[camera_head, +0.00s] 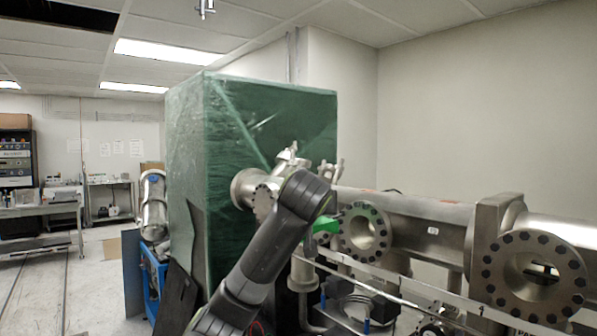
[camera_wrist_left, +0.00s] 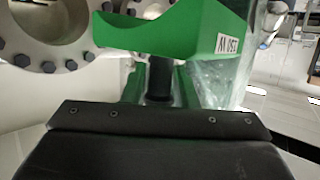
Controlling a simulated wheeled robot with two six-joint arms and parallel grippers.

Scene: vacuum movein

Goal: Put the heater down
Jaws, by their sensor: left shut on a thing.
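The heater (camera_wrist_left: 175,32) is a bright green body with a curved cut-out edge and a small white label that reads upside down in the left wrist view. In the head view only a green part of it (camera_head: 325,226) shows beside my left wrist. My left gripper (camera_wrist_left: 158,88) is shut on the heater and holds it in front of the steel vacuum chamber. The jaws are mostly hidden behind my wrist in the head view. I cannot tell whether the heater touches the chamber. My right gripper is not in view.
The steel chamber (camera_head: 420,215) with bolted round flanges (camera_head: 530,275) runs to the right. A tall green-wrapped box (camera_head: 265,120) stands behind my arm. A workbench (camera_head: 40,210) is far left, with open floor (camera_head: 95,270) before it. A metal rail (camera_head: 400,295) crosses low.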

